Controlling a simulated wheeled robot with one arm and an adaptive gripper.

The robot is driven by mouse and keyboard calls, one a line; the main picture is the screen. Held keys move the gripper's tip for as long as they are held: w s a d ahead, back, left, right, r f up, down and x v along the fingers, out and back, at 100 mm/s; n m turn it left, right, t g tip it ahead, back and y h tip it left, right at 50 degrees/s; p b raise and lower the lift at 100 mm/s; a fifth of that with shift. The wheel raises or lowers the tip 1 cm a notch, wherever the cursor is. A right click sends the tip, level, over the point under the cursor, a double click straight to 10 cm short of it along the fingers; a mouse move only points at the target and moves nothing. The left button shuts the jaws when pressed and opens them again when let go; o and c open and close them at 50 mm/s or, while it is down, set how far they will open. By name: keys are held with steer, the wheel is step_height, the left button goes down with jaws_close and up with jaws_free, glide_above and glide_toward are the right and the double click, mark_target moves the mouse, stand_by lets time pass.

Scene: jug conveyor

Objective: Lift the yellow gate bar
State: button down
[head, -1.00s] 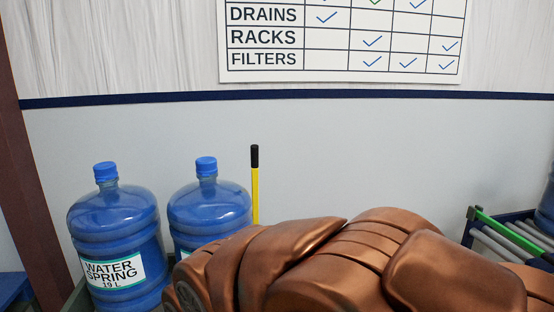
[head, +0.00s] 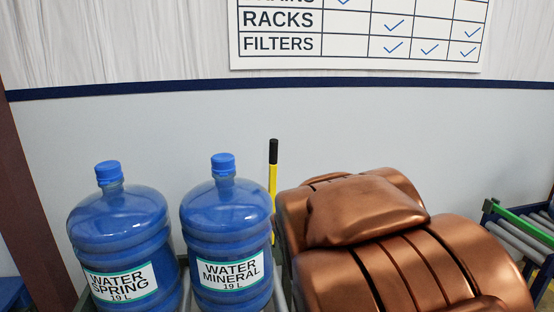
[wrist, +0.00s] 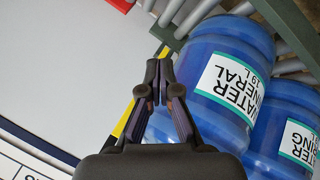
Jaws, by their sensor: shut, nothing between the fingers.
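The yellow gate bar (head: 272,185) stands upright with a black top end in the head view, just right of the mineral water jug and beside my copper arm. Its lower part is hidden. In the wrist view, the yellow bar (wrist: 123,122) runs diagonally past the left side of my gripper, partly covered by it. My gripper (wrist: 158,65) is shut and empty, with its fingertips pointing toward the rollers and close to the bar in the picture. I cannot tell whether they touch it. In the head view my arm hides the gripper.
The blue mineral water jug (head: 228,235) and spring water jug (head: 120,238) stand side by side on the left. In the wrist view the mineral jug (wrist: 228,80) is close to my gripper's right. Another roller conveyor (head: 520,238) is at the right. A pale wall (head: 400,140) stands behind.

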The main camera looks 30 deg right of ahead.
steer(key=w+d+r+n+t, duration=1.1)
steer(key=w+d+r, duration=0.1)
steer(key=w, duration=0.1)
steer(key=s+a+n+t+y, duration=0.2)
steer(key=a+n+y, duration=0.2)
steer(key=n+y, duration=0.5)
steer(key=d+r+p+x, duration=0.1)
steer(key=d+p+x, duration=0.1)
steer(key=x, duration=1.1)
steer(key=shift+w+d+r+p, duration=0.2)
steer(key=shift+w+d+p, duration=0.1)
steer(key=shift+p, duration=0.15)
steer(key=shift+r, duration=0.1)
